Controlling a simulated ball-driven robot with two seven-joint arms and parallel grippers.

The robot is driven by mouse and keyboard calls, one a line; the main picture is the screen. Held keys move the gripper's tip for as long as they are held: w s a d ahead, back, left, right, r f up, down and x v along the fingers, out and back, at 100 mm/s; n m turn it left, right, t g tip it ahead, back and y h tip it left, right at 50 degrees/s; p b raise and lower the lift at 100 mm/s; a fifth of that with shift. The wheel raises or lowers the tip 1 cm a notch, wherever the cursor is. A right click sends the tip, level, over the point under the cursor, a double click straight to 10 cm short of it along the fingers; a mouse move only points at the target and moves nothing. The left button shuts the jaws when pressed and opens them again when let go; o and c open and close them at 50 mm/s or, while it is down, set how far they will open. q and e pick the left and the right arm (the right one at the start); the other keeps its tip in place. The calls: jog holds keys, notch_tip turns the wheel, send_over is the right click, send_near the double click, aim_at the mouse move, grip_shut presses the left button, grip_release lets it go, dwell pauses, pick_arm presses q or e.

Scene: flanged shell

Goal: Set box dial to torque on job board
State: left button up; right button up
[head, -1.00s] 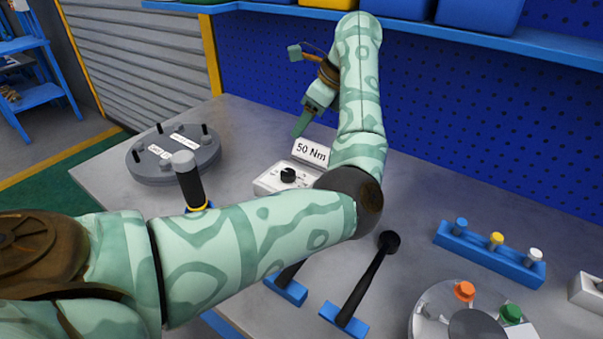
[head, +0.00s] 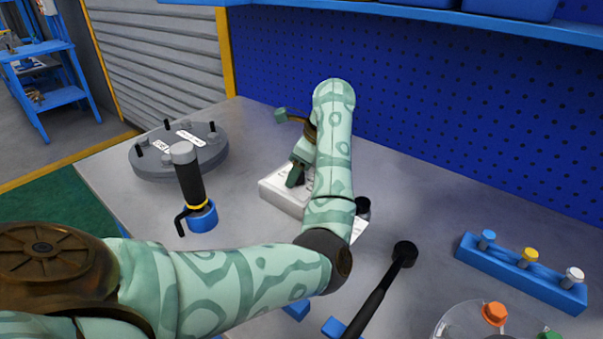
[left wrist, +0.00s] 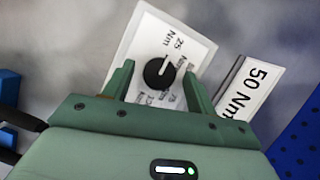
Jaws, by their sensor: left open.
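The white box (head: 277,197) lies on the bench under my left gripper, and its face shows in the left wrist view (left wrist: 141,30). Its round black dial (left wrist: 158,72) has a pale pointer mark; "25 Nm" is printed above it, and the other scale marks are partly hidden and blurred. My left gripper (head: 296,174) is open, with one finger on each side of the dial in the left wrist view (left wrist: 158,78); I cannot tell if they touch it. A white board reading "50 Nm" (left wrist: 250,88) stands beside the box. My right gripper is not in view.
A grey flanged disc (head: 178,155) with studs lies back left. A black-handled tool stands in a blue holder (head: 202,218). A black-headed tool (head: 385,285) lies in front, right of my arm. A blue rack (head: 520,275) holds three coloured-top pegs. A blue pegboard (head: 440,110) bounds the back.

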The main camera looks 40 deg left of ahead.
pick_arm(q)
jog(key=c, duration=1)
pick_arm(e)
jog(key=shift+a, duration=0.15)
